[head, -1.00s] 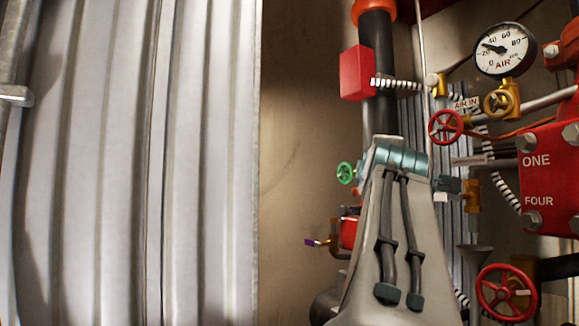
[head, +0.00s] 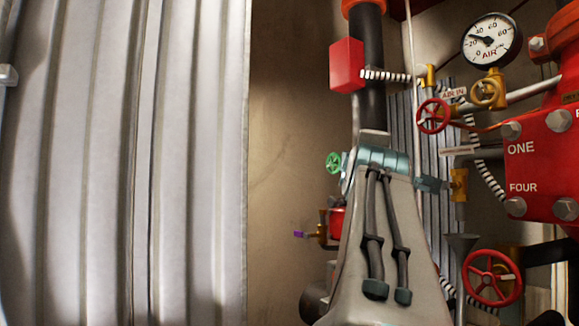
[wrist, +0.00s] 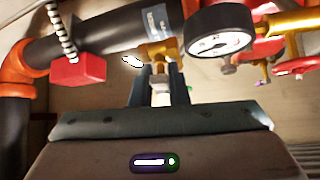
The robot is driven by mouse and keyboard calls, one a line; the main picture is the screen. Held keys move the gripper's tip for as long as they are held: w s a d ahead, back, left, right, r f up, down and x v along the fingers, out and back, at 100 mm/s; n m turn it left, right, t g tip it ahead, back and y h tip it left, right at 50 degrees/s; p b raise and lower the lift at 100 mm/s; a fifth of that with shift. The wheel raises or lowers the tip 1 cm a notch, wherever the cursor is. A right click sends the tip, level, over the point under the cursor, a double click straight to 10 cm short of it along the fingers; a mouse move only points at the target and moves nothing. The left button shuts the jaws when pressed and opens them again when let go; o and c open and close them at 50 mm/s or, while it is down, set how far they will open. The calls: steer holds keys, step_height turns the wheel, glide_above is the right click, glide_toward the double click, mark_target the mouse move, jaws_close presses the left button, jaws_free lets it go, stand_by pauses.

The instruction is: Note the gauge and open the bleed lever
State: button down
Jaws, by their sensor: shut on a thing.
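The round white AIR gauge (head: 491,40) is at the upper right of the head view; its needle points between 20 and 40. It also shows, tilted, in the wrist view (wrist: 219,38), where I cannot read it. The brass bleed valve (head: 459,185) stands below the gauge on a thin vertical pipe. It appears in the wrist view (wrist: 158,54) just beyond the fingers. My gripper (head: 432,184) is at the valve's left side, shut on its whitish lever (wrist: 161,92). My fingers hide most of the lever, so its exact angle is unclear.
A red handwheel (head: 433,115) and a brass handwheel (head: 489,93) are above the gripper. A larger red handwheel (head: 492,278) and a funnel (head: 461,244) are below. A red box (head: 347,65) sits on the dark pipe. A corrugated panel (head: 120,160) fills the left.

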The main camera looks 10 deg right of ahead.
steer(key=shift+w+f+m+t+h+b, duration=0.1)
steer(key=shift+f+m+t+h+b, duration=0.3)
steer(key=shift+m+b, duration=0.3)
steer(key=m+h, duration=0.2)
steer(key=shift+w+f+m+t, duration=0.15)
steer(key=shift+f+m+t, duration=0.15)
steer(key=shift+m, duration=0.1)
steer(key=m+h, duration=0.3)
steer(key=w+f+m+h, duration=0.1)
steer(key=m, duration=0.1)
steer(key=shift+a, duration=0.1)
steer(key=shift+w+a+f+m+g+h+p, duration=0.1)
steer(key=shift+w+f+m+g+h+p, duration=0.2)
steer(key=shift+m+g+h, duration=0.7)
steer(key=shift+w+a+r+m+g+h+p, duration=0.1)
steer(key=shift+m+g+h+p, duration=0.3)
steer(key=shift+m+h, duration=1.05)
steer(key=shift+f+m+y, duration=0.1)
steer(key=shift+m+y, duration=0.15)
steer(key=shift+m, duration=0.1)
steer(key=c, duration=1.4)
jaws_free()
steer(key=shift+s, duration=0.1)
